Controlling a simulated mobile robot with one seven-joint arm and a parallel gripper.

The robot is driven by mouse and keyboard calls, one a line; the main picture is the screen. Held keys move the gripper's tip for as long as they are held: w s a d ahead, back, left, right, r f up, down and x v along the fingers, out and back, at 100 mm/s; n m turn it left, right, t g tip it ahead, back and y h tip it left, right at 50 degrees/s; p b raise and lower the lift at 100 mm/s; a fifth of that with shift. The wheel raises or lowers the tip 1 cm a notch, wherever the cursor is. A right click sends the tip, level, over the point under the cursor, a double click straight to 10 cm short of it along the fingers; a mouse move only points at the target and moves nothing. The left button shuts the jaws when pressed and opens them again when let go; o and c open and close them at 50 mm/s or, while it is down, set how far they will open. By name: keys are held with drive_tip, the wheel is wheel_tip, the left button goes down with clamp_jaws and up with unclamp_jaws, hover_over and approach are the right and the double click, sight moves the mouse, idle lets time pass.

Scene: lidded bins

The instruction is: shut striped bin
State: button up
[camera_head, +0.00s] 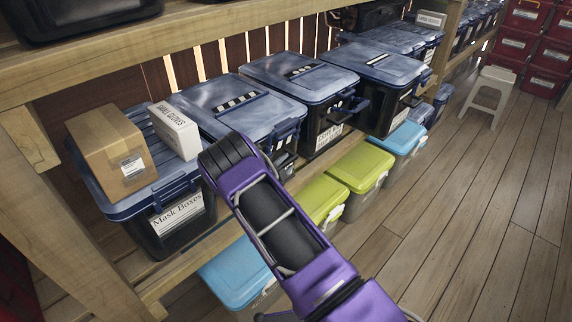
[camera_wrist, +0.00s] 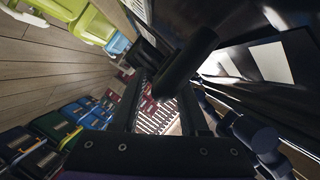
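Several dark bins with blue lids stand in a row on the wooden shelf. Three lids carry black-and-white striped marks: the near bin (camera_head: 215,100), the middle bin (camera_head: 325,82) and the far bin (camera_head: 355,60). I cannot tell which one is the striped bin. These lids look down in the head view, though my arm hides part of the near bin's front. My gripper (camera_wrist: 160,105) shows in the wrist view with its fingers apart and the background visible between them. A dark bar-shaped part (camera_wrist: 187,60) is close in front; I cannot tell whether it touches a finger.
A bin labelled Mask Boxes (camera_head: 125,208) carries a cardboard box (camera_head: 105,140) and a white gloves box (camera_head: 175,130). Lime bins (camera_head: 362,165) and blue bins (camera_head: 235,270) sit below. A stool (camera_head: 492,93) stands on the open wooden floor (camera_head: 470,200). A shelf beam (camera_head: 190,35) runs above.

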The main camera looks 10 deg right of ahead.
clamp_jaws()
idle(1.2)
